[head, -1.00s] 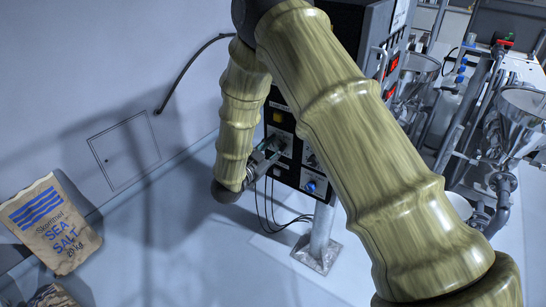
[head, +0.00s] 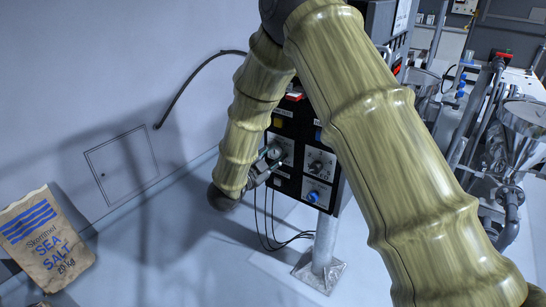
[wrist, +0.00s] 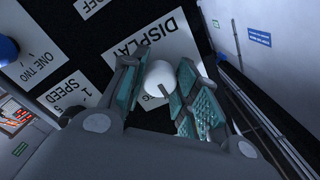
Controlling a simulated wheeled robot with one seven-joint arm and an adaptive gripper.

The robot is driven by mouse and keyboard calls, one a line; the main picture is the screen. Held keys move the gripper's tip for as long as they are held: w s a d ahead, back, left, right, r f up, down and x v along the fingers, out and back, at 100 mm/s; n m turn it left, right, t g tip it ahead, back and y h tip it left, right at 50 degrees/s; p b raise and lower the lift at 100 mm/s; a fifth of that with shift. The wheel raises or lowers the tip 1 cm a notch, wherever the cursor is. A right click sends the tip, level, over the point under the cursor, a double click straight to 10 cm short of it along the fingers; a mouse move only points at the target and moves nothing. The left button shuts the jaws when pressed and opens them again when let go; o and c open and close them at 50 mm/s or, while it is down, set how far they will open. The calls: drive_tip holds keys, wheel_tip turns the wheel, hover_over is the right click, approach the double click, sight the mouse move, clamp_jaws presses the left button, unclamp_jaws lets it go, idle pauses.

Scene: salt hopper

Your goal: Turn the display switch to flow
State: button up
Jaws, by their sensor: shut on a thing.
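The display switch is a round pale knob (wrist: 158,77) on the black control panel (wrist: 92,30), in the middle of the wrist view. Its white plate (wrist: 165,40) reads DISPLAY, with "kg" partly showing beside the knob. My gripper (wrist: 160,88) has its teal-padded fingers on either side of the knob and is shut on it. The fingers hide part of the plate, so I cannot read the other position or tell where the switch points. In the head view my gripper (head: 268,168) reaches the panel's left part from the lower left.
A SPEED plate (wrist: 72,96) and a ONE TWO plate (wrist: 34,63) are beside the switch. A blue knob (head: 313,196) is lower on the panel. The panel stands on a post (head: 324,245) with cables below. A salt sack (head: 45,238) lies at left; steel funnels (head: 525,120) stand right.

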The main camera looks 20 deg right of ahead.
drive_tip(key=shift+s+f, duration=0.1)
drive_tip(key=shift+f, duration=0.05)
drive_tip(key=o, duration=1)
drive_tip(key=v, duration=1.2)
